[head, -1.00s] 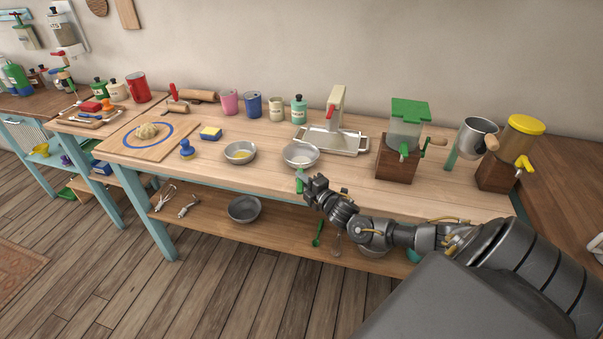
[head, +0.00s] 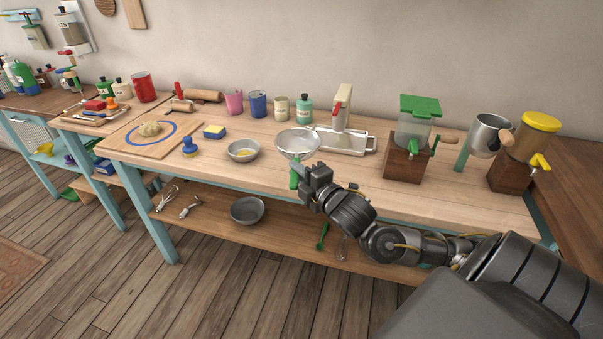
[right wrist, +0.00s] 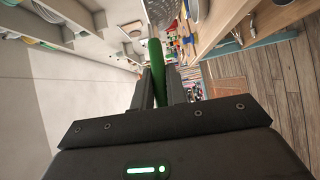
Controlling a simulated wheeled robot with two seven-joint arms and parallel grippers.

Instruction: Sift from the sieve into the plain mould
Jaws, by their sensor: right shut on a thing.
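The sieve (head: 298,143) is a round pale mesh bowl with a green handle. My right gripper (head: 306,180) is shut on the handle and holds the sieve over the table's front edge. In the right wrist view the green handle (right wrist: 157,72) stands between the fingers, with part of the mesh (right wrist: 162,10) beyond. What the sieve holds cannot be made out. A metal bowl (head: 243,151) with something yellow inside stands left of the sieve. A plain grey metal bowl (head: 248,210) sits on the lower shelf. I cannot tell which is the plain mould. My left gripper is out of view.
A green-lidded mill (head: 415,135) and a yellow-lidded one (head: 530,145) stand farther right. The front right tabletop is clear.

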